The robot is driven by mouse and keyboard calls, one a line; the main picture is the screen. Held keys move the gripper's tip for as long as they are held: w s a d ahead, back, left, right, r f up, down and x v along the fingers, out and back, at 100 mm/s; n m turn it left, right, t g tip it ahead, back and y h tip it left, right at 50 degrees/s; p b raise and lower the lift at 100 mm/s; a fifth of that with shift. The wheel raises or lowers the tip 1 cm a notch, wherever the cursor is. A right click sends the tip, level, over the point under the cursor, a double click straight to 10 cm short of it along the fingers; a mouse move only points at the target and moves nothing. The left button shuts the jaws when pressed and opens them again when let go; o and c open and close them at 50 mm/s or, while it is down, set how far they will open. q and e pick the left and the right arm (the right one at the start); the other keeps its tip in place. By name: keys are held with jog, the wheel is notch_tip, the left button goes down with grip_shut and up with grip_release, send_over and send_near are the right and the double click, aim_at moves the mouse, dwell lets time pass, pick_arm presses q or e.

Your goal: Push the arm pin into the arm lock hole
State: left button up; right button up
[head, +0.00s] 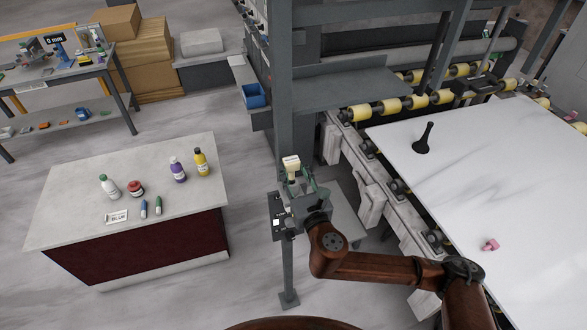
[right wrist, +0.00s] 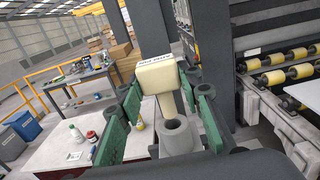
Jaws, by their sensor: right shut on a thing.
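The arm pin (right wrist: 158,76) has a cream block head with small dark print and a narrower cream stem. In the head view its head (head: 291,162) stands up above my right gripper (head: 303,193). In the right wrist view the green pads of my right gripper (right wrist: 160,115) stand on both sides of the pin, and the gripper is shut on it. A grey round collar with a dark hole (right wrist: 176,125) is just in front of the stem. I cannot tell whether the stem's lower end is inside a hole. My left gripper is not in view.
A dark post-mounted box (head: 277,222) stands beside my right gripper. A table with bottles (head: 75,222) is at left. The white stone slab (head: 480,185) on the roller line carries a black tool (head: 424,140) and a pink piece (head: 490,245). A grey column (head: 292,90) rises behind.

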aim_at(293, 186)
jog(key=shift+p, duration=0.7)
dwell(0.8)
jog(key=shift+f+b, duration=1.7)
jog(key=shift+f, duration=1.15)
jog(key=o, duration=1.4)
jog(key=shift+s, duration=0.1)
jog(key=v, duration=1.2)
